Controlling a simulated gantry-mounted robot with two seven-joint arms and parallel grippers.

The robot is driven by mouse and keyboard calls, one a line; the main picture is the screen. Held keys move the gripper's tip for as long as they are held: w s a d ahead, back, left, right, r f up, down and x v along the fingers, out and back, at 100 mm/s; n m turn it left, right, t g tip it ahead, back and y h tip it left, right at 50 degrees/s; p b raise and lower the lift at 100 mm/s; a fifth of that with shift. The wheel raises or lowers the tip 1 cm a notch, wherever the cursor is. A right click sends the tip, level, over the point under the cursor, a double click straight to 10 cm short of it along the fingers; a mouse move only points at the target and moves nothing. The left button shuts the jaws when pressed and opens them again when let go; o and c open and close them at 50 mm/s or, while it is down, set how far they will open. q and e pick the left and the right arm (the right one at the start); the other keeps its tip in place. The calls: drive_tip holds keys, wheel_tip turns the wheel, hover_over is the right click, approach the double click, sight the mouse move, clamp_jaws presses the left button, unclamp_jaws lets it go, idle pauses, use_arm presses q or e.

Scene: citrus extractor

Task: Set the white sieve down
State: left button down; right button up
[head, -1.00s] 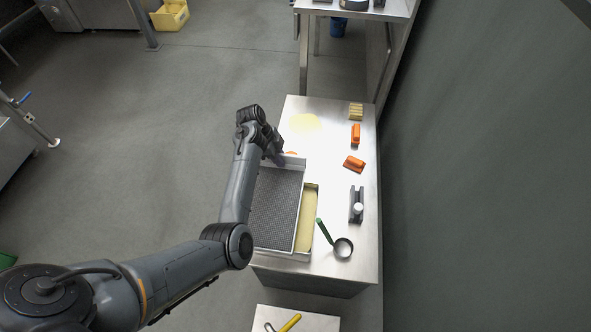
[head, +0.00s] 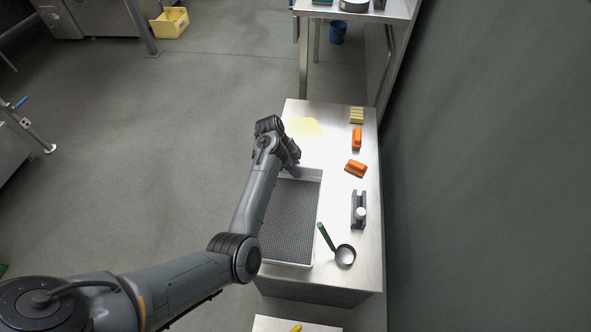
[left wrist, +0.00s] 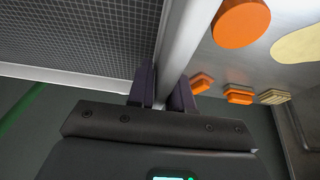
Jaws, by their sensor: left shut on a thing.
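The white sieve (head: 290,222), a shallow tray with a white rim and dark grey mesh, lies over the left part of the steel table in the head view. My left gripper (head: 294,172) is at its far rim. In the left wrist view, the dark purple fingers (left wrist: 166,92) are shut on the white rim of the sieve (left wrist: 188,35), one on each side. I cannot tell whether the sieve is resting on something or held just above it. What lies under it is hidden. My right gripper is not in view.
Right of the sieve on the table (head: 338,205) are a green-handled strainer (head: 345,254), a dark grey holder (head: 358,205), two orange blocks (head: 356,168) and a yellow sponge (head: 356,116). A yellow puddle (head: 306,126) lies beyond my gripper. An orange disc (left wrist: 241,22) shows beside the rim.

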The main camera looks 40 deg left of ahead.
use_arm(q)
drive_tip(key=shift+f, duration=0.55)
drive_tip(key=c, duration=1)
unclamp_jaws()
drive_tip(key=shift+r, duration=0.1)
